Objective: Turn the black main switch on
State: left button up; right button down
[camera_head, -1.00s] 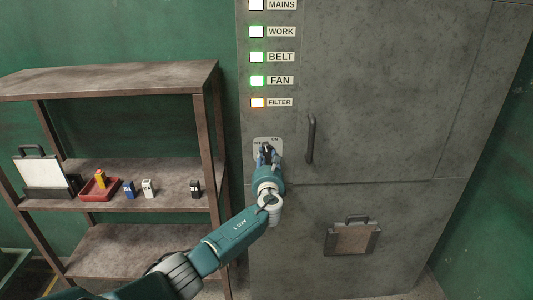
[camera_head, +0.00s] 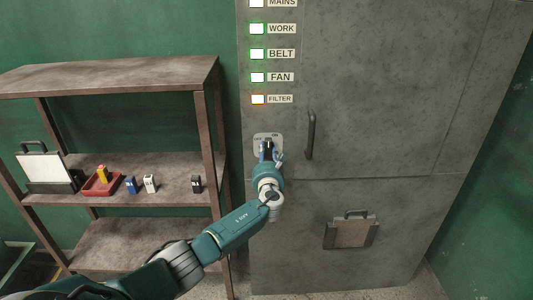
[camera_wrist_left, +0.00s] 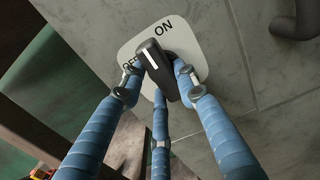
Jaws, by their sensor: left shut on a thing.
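The black main switch (camera_wrist_left: 158,67) is a rotary knob with a white line, on a pale plate (camera_wrist_left: 196,52) marked OFF and ON. In the left wrist view its white line points between the two words, with ON to its right and OFF to its left. The switch also shows in the head view (camera_head: 268,148), roughly upright on the grey cabinet (camera_head: 390,100). My left gripper (camera_wrist_left: 160,88) has its blue fingers around the knob and is shut on it; it also shows in the head view (camera_head: 270,158). My right gripper is not in view.
A vertical handle (camera_head: 310,135) stands out right of the switch. Above are lamps, including WORK (camera_head: 257,29) and FILTER (camera_head: 257,99). A shelf (camera_head: 120,75) at left holds a red tray (camera_head: 98,190) and small blocks. A clipboard-like box (camera_head: 351,232) hangs below right.

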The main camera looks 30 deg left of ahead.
pick_arm(q)
jog(key=o, duration=1.2)
jog(key=v, duration=1.2)
jog(key=shift+f, duration=0.1)
